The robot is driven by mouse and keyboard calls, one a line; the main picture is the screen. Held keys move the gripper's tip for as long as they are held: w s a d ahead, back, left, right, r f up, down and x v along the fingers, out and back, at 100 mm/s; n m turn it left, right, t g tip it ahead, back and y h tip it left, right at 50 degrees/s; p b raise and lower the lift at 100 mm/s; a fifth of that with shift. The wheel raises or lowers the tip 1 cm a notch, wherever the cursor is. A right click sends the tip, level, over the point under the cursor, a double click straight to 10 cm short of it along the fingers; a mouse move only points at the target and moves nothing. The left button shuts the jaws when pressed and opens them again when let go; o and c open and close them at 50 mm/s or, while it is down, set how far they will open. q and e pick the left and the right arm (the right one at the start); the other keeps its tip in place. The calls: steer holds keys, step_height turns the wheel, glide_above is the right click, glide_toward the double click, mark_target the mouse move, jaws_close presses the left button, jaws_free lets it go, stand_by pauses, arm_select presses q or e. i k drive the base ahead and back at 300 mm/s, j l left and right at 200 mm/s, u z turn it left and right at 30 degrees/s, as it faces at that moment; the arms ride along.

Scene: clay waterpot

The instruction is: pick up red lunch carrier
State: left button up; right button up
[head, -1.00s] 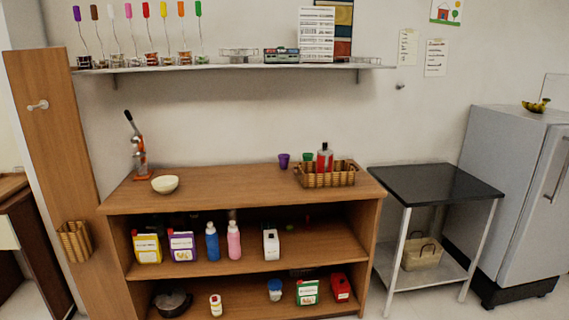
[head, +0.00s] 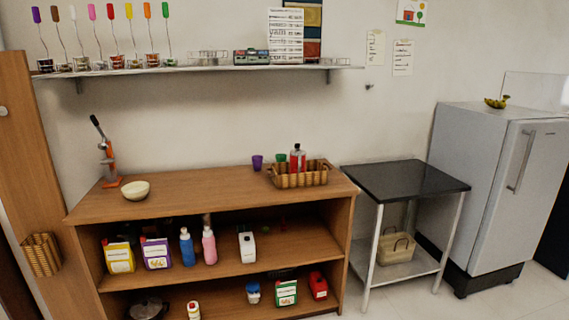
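A small red box-like container (head: 318,286) stands at the right end of the bottom shelf of the wooden unit. It is the thing that best matches the red lunch carrier, but it is too small to make out a handle or lid clearly. A green and white carton (head: 286,293) stands just left of it. Neither of my grippers is in view.
The wooden unit (head: 200,190) has an open front with bottles and cartons on its shelves. A basket (head: 298,178) sits on its top. A black-topped metal table (head: 405,181) and a grey fridge (head: 475,180) stand to its right.

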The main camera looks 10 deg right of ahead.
mark_target(298, 158)
steer(key=i+l+u, duration=0.1)
steer(key=i, duration=0.3)
steer(key=i+l, duration=0.25)
steer(key=i, duration=0.15)
steer(key=i+l+u, duration=0.15)
steer(key=i, duration=0.25)
